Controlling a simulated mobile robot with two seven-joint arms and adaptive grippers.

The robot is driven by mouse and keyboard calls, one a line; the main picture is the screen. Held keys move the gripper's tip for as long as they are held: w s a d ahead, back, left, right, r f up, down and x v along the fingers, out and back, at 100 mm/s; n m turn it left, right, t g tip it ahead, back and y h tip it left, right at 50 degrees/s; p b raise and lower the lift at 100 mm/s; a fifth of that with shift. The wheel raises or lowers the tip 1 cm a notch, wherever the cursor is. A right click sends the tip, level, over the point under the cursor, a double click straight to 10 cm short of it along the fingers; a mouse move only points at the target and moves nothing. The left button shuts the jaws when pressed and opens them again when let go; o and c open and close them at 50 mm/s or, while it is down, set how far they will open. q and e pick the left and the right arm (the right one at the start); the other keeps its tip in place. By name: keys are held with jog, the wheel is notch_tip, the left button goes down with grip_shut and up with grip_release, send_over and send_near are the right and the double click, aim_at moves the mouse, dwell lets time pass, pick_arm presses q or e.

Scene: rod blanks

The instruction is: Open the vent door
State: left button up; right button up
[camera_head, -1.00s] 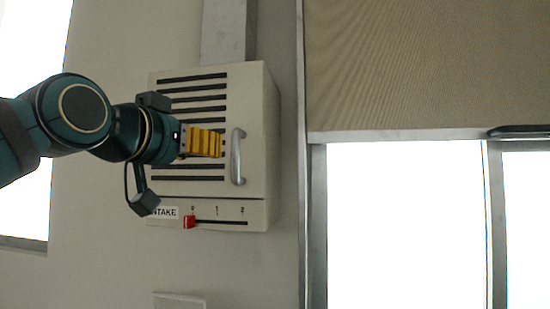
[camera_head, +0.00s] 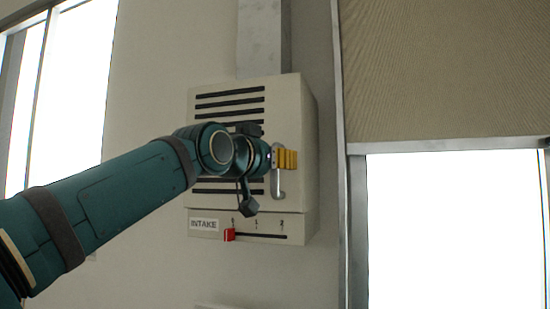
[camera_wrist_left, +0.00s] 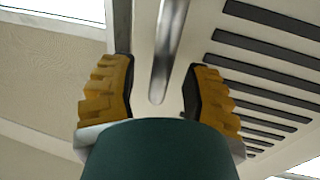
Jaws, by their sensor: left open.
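The vent door (camera_head: 215,120) is the cream, slotted front of a wall box and looks shut. Its upright metal handle (camera_head: 276,184) is on the door's right side. In the left wrist view the handle (camera_wrist_left: 168,50) lies between the two yellow fingers, with space on both sides. My left gripper (camera_head: 287,159) is at the handle's upper part in the head view and is open. In the left wrist view the gripper (camera_wrist_left: 160,92) spans the handle without visibly gripping it. My left arm hides part of the slots. My right gripper is not in view.
Below the door are an INTAKE label (camera_head: 204,224) and a red slider (camera_head: 229,235) at the left end of its scale. A metal duct (camera_head: 263,38) rises above the box. A window with a tan blind (camera_head: 440,75) is at right.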

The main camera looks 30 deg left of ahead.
pick_arm(q)
jog(key=shift+w, duration=0.3)
jog(key=shift+c, duration=0.4)
grip_shut()
jog(key=shift+s, duration=0.1)
